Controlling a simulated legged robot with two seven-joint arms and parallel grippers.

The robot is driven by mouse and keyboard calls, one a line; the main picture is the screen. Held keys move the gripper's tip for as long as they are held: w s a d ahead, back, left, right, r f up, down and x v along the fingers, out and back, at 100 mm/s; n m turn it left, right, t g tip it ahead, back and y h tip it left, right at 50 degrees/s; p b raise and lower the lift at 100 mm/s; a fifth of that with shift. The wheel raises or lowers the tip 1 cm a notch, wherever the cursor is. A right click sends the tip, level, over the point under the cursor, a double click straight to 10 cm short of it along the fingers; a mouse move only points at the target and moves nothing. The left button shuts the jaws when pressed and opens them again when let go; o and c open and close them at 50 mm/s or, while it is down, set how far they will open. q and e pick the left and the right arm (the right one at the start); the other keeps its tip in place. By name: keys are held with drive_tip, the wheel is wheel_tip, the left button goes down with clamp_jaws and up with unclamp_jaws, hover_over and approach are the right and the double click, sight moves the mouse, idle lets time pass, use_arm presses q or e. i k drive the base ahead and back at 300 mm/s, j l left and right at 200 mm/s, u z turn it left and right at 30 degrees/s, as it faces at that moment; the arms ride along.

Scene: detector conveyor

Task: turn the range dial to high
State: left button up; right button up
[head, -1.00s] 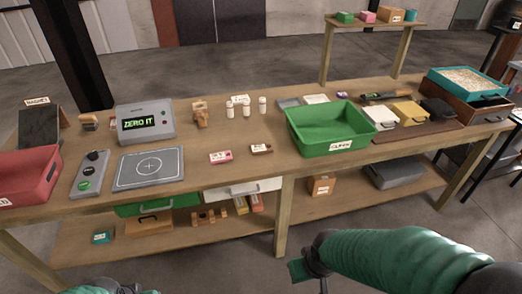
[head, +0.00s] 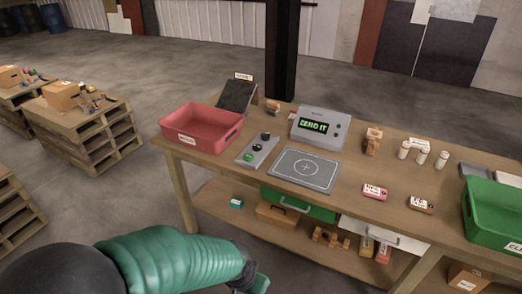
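A grey control panel (head: 257,150) lies on the workbench, with a black knob (head: 265,136) at its far end, another dark round control in the middle and a green button (head: 248,156) at the near end. Which control is the range dial, and where it points, is too small to tell. Behind stands a grey detector box (head: 320,129) whose green display reads "ZERO IT". My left gripper (head: 252,283) is low at the bottom edge, in front of the bench and apart from the panel; its fingers are not clear. My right gripper is out of view.
A red bin (head: 202,128) stands left of the panel, and a flat plate with a crosshair (head: 305,169) lies to its right. A dark tilted board (head: 237,95) stands behind. A green bin (head: 492,213) is at the far right. Open floor lies left of the bench (head: 400,170), before the pallets (head: 90,138).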

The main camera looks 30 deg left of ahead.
sight(265, 136)
drive_tip(key=i+j+u, duration=0.3)
drive_tip(key=i+j, duration=0.3)
drive_tip(key=i+j+u, duration=0.35)
drive_tip(key=i+j, duration=0.2)
drive_tip(key=i, duration=0.1)
